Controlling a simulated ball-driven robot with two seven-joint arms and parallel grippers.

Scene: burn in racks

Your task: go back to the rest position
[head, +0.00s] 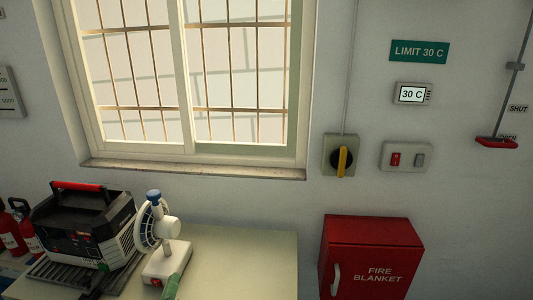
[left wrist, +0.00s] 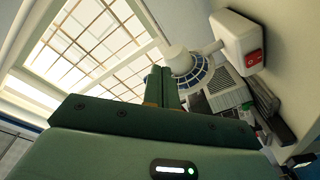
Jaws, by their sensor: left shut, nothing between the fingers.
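The green tip of my left gripper (head: 172,287) shows at the bottom of the head view, in front of the base of a small white desk fan (head: 166,262). In the left wrist view the two green fingers of my left gripper (left wrist: 164,88) are together, with nothing between them. The fan head (left wrist: 188,65) shows just past the fingertips there; I cannot tell whether they touch it. The rest of my left arm is below the head view. My right gripper is in neither view.
A black and grey machine with a red handle (head: 90,220) stands left of the fan on a pale table (head: 245,262). Red extinguishers (head: 22,230) are at far left. A red fire blanket cabinet (head: 370,258) stands right. A rotary switch (head: 342,158) is on the wall beside the window (head: 190,70).

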